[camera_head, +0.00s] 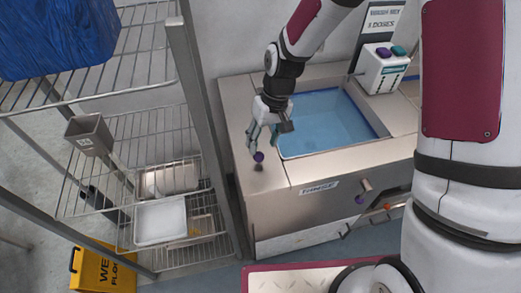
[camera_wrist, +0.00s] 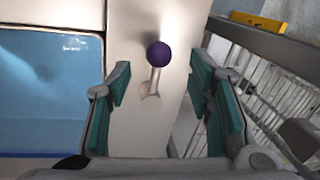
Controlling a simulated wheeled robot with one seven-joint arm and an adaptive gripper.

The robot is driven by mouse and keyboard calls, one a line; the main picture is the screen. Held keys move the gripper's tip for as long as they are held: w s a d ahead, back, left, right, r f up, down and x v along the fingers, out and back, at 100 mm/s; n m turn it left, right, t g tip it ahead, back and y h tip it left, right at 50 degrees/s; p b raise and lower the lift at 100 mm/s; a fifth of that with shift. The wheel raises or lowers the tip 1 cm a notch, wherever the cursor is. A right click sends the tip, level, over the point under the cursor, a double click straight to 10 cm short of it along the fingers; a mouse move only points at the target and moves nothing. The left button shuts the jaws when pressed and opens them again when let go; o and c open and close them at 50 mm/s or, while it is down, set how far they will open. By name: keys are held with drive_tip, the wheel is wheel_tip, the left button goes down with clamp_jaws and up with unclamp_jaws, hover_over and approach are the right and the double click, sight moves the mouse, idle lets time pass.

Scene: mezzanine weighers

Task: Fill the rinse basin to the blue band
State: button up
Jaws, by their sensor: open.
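The rinse basin (camera_head: 325,120) is set into the counter and looks blue inside, with a darker blue band along its inner edge. It also shows at the left of the wrist view (camera_wrist: 50,90). I cannot tell exactly where the water level stands against the band. A short lever with a purple ball knob (camera_head: 258,157) stands on the counter left of the basin; the knob is also in the wrist view (camera_wrist: 158,53). My gripper (camera_head: 263,138) is open and empty above the lever. Its teal fingers (camera_wrist: 160,85) are on either side of the lever, apart from it.
A white box (camera_head: 383,70) with purple and teal knobs stands behind the basin. Another purple knob (camera_head: 359,200) is on the counter's front. A wire rack (camera_head: 180,60) stands close on the left, with a grey container (camera_head: 88,135) and white trays. A yellow sign (camera_head: 103,272) is below.

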wheel_tip(320, 180, up, 6)
drive_tip(key=d, duration=0.1)
drive_tip(key=shift+w, duration=0.2)
drive_tip(key=shift+d+r, duration=0.1)
idle(0.3)
drive_tip(key=s+d+r+m+t+h, duration=0.1)
drive_tip(key=s+d+r+t, duration=0.1)
drive_tip(key=s+d+r, duration=0.35)
drive_tip(key=s+d+r+m+t, duration=0.1)
drive_tip(key=s+d+r, duration=0.1)
drive_tip(key=r, duration=0.6)
drive_tip(key=s+d+r+m+t+h, duration=0.1)
drive_tip(key=s+d+r+t, duration=0.1)
drive_tip(key=s+d+r, duration=0.35)
drive_tip(key=s+d+r+m+t, duration=0.1)
drive_tip(key=s+d+r, duration=0.1)
drive_tip(key=s+r, duration=0.2)
drive_tip(key=s, duration=0.2)
drive_tip(key=shift+s, duration=0.3)
drive_tip(key=shift+r, duration=0.1)
idle(0.4)
